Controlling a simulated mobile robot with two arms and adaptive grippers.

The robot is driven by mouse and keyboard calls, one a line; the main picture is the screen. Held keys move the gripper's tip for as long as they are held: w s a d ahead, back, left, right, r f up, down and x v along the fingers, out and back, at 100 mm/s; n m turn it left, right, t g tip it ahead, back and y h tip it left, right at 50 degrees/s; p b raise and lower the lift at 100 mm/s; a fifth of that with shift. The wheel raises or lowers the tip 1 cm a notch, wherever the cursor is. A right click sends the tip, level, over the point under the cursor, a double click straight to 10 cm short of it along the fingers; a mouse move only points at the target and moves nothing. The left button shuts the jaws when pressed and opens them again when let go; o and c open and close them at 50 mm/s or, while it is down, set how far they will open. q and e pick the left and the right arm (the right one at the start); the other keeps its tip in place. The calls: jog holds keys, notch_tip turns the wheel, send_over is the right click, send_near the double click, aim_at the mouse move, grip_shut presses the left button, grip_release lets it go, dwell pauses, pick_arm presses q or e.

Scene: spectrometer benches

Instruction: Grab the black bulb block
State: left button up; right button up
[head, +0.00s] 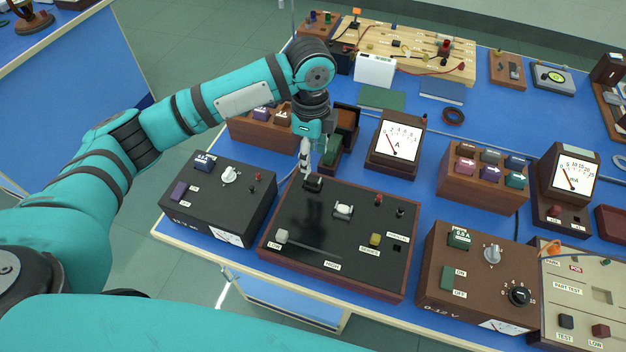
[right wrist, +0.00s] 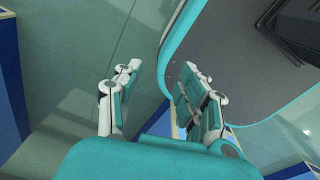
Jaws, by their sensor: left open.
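A small black block (head: 313,183) sits at the upper left of a black panel (head: 300,212) with a reddish-brown wooden frame. It looks like the black bulb block, but a bulb cannot be made out. My left gripper (head: 306,168) is open and points down just above and slightly left of this block. I cannot tell whether its fingers touch the block. My right gripper (right wrist: 160,68) shows in the right wrist view, with its fingers apart and nothing between them, away from the benches.
The panel also carries a white block (head: 343,210), a yellow block (head: 375,239) and a slider. A dark switch box (head: 232,205) stands left and a brown one (head: 470,270) right. An ammeter (head: 394,140) and a wooden block holder (head: 262,130) stand behind.

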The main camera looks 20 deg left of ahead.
aim_at(313, 178)
pick_arm(q)
notch_tip(313, 178, down, 3)
jog(key=shift+w+f, duration=0.1)
jog(key=shift+f, duration=0.55)
jog(key=shift+w+f+p, duration=0.1)
jog(key=shift+f+p, duration=0.15)
jog(key=shift+p, duration=0.1)
jog(key=f, duration=0.3)
jog(key=f+p, duration=0.1)
jog(key=shift+w+f, duration=0.25)
jog(key=shift+w, duration=0.05)
jog(key=shift+f, duration=0.1)
grip_shut()
pick_arm(e)
jog(key=shift+w+r, duration=0.85)
jog(key=shift+r, duration=0.15)
